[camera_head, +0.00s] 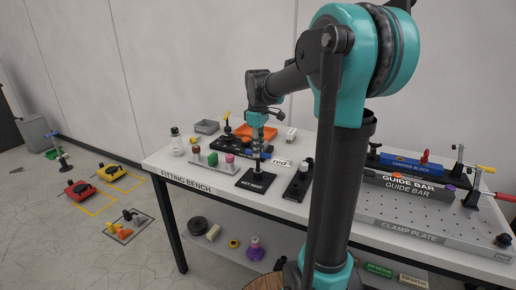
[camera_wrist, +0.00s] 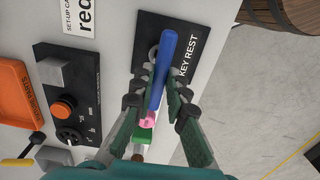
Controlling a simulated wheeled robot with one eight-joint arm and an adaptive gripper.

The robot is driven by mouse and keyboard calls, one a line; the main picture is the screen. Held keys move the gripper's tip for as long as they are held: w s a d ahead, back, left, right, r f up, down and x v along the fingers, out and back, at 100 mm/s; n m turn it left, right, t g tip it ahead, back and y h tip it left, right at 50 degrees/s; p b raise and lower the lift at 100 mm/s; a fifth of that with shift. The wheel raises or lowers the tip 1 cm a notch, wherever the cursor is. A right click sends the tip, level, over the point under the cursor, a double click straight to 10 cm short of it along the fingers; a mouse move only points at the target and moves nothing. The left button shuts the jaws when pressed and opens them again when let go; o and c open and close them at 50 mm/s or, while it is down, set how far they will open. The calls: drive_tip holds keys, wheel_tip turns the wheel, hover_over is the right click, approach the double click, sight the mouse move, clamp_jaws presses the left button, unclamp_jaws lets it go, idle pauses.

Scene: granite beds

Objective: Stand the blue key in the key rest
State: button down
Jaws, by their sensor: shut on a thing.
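My gripper (camera_wrist: 160,88) is shut on the blue key (camera_wrist: 165,62), a long blue rod that reaches out past the fingertips in the wrist view. The black key rest plate (camera_wrist: 180,28), lettered KEY REST, lies behind the key in that view, with a grey round socket partly hidden by the key and a finger. I cannot tell whether the key touches the rest. In the head view my gripper (camera_head: 258,140) points down above the key rest (camera_head: 247,184), near the bench's front edge.
A rack (camera_head: 204,168) with green, pink and brown pegs stands just left of the key rest. A black stand (camera_head: 297,187) is to its right. A "red" card (camera_head: 282,163), a control panel (camera_wrist: 75,75) and an orange tray (camera_wrist: 14,90) lie nearby.

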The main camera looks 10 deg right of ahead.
drive_tip(key=shift+f, duration=0.35)
drive_tip(key=c, duration=1.4)
unclamp_jaws()
drive_tip(key=shift+c, duration=0.2)
drive_tip(key=shift+r, duration=2.55)
